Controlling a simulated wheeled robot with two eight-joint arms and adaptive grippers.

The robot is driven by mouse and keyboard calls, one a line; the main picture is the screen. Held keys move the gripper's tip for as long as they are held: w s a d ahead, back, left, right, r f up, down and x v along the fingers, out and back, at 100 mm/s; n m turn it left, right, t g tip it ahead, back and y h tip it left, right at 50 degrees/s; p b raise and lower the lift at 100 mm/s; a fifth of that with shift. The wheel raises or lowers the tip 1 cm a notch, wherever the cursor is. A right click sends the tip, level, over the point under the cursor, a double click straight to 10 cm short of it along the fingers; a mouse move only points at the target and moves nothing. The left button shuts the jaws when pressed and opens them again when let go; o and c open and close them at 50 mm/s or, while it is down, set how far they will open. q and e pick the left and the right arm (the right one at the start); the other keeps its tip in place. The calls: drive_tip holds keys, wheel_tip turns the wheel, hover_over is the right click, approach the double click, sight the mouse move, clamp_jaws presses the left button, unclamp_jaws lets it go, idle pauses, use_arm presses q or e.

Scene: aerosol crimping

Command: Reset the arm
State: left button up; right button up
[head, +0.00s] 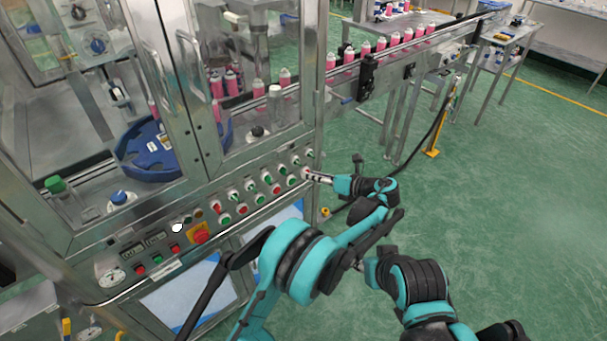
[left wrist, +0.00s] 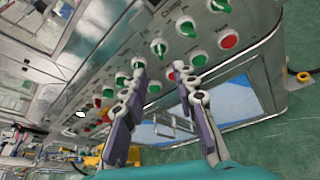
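The crimping machine's control panel (head: 240,205) runs along its front edge, with rows of green and red buttons and switches. My left gripper (head: 316,177) is at the right end of this panel, close to the last buttons. In the left wrist view its two fingers (left wrist: 159,72) are apart with nothing between them. A green button (left wrist: 198,58) and a red button (left wrist: 229,40) lie just beyond the right finger; contact cannot be told. My right arm (head: 415,283) is at the lower right. Its gripper end is mostly hidden behind my left arm.
Pink cans stand on a conveyor (head: 400,55) behind the machine. A blue round tray (head: 150,155) sits behind the glass doors. A red and yellow emergency stop (head: 200,233) is on the panel. Open green floor (head: 520,200) lies to the right.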

use_arm(q)
drive_tip(key=shift+s+d+r, duration=0.15)
drive_tip(key=shift+s+d, duration=0.15)
drive_tip(key=s+a+r+n+g+h, duration=0.1)
drive_tip(key=s+a+r+n+h, duration=0.2)
drive_tip(key=a, duration=0.4)
drive_tip(key=s+a+r+n+g, duration=0.1)
drive_tip(key=s+a+r+n, duration=0.2)
drive_tip(key=a+n, duration=0.3)
drive_tip(key=s+a+r+n+g+h, duration=0.1)
drive_tip(key=s+a+r+n+h, duration=0.2)
drive_tip(key=a, duration=0.4)
drive_tip(key=s+a+f+n+h, duration=0.2)
drive_tip(key=s+a+n, duration=0.1)
drive_tip(key=s+n, duration=0.7)
drive_tip(key=s+a+f+n+h, duration=0.1)
drive_tip(key=s+a+n, duration=0.3)
drive_tip(key=s+n, duration=0.7)
drive_tip(key=s+h, duration=0.1)
drive_tip(key=s, duration=0.1)
drive_tip(key=shift+s+f+t+h, duration=0.3)
drive_tip(key=shift+s+f, duration=0.05)
drive_tip(key=shift+f, duration=0.05)
